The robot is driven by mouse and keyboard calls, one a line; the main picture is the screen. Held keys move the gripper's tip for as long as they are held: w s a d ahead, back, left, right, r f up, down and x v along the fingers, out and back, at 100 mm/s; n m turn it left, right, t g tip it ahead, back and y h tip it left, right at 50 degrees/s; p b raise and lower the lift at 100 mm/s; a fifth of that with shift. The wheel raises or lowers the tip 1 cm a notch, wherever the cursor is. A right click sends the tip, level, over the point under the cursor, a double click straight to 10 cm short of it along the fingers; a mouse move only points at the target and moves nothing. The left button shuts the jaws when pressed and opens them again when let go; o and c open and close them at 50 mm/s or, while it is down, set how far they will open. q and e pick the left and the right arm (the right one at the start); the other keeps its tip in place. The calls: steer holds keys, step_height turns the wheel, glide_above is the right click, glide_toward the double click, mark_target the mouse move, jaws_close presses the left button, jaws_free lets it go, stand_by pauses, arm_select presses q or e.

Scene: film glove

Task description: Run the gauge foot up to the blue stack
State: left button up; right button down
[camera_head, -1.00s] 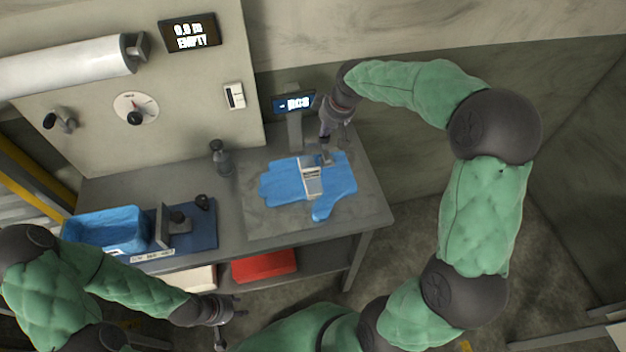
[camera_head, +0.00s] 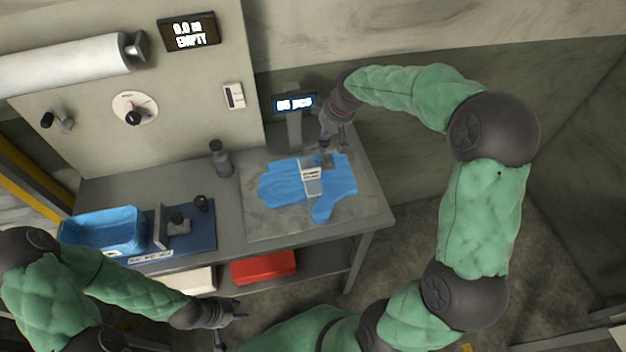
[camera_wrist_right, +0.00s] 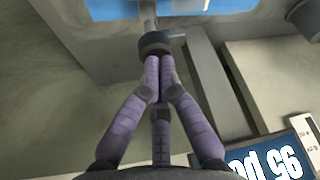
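A blue glove-shaped stack (camera_head: 334,196) lies flat on the grey plate (camera_head: 262,220) at the right of the bench. A white gauge part with small print (camera_head: 311,183) sits over its middle, with a grey piece (camera_head: 328,160) beside it. My right gripper (camera_head: 325,145) is just behind these. In the right wrist view its fingers (camera_wrist_right: 158,82) are drawn together, with a dark round knob (camera_wrist_right: 155,42) right beyond the tips. I cannot tell whether they touch the knob. My left gripper (camera_head: 229,328) is empty with spread fingers, low in front of the bench.
A display on a post (camera_head: 295,103) stands behind the plate and shows a number. At left are a blue tray (camera_head: 104,229) and a blue-based fixture (camera_head: 208,238). A dark bottle-like object (camera_head: 219,158) stands midway. A red box (camera_head: 264,266) is on the shelf below.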

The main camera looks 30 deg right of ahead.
stand_by(0.6)
step_height(320, 180, up, 14)
steer(key=p, duration=1)
stand_by(0.5)
stand_by(0.5)
